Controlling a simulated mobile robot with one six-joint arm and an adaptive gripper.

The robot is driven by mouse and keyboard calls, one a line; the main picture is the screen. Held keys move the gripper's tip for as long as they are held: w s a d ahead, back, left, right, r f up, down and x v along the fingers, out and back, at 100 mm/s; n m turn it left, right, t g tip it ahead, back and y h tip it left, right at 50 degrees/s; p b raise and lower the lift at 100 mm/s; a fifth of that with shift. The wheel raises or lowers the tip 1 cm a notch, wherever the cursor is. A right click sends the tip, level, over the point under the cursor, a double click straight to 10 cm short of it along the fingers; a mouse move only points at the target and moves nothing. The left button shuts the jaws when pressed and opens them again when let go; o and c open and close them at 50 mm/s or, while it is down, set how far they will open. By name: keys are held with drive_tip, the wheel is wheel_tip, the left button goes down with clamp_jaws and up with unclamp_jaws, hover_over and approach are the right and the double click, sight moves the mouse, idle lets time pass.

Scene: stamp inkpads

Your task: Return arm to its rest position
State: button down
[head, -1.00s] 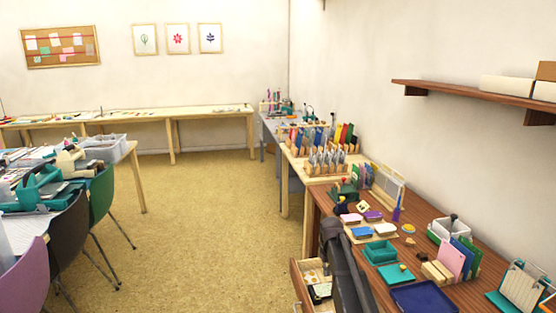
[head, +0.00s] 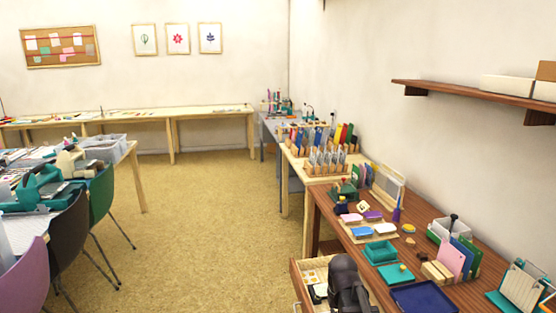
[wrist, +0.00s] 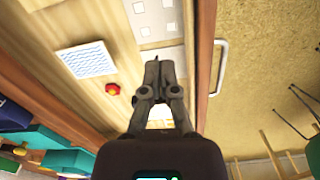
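My gripper (wrist: 157,72) shows in the wrist view with its two dark fingers close together and nothing visible between them. It is above the open wooden drawer, with the drawer front on the right. In the head view my dark arm (head: 346,283) is over the drawer (head: 297,291) at the bottom centre and hides part of it. Its fingertips cannot be made out there.
The brown desk (head: 450,237) holds pink, purple, blue and white inkpads, a teal tray (head: 380,252) and a navy tray (head: 425,299). In the drawer lie a blue-white pad (wrist: 88,60) and a red piece (wrist: 113,89). The floor (head: 215,220) left is clear.

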drive_tip(key=s, duration=0.8)
wheel_tip(320, 180, up, 14)
drive_tip(key=p, duration=1.4)
drive_tip(key=shift+w+m, duration=0.3)
drive_tip(key=shift+w, duration=0.05)
drive_tip(key=shift+s, duration=0.1)
idle(0.3)
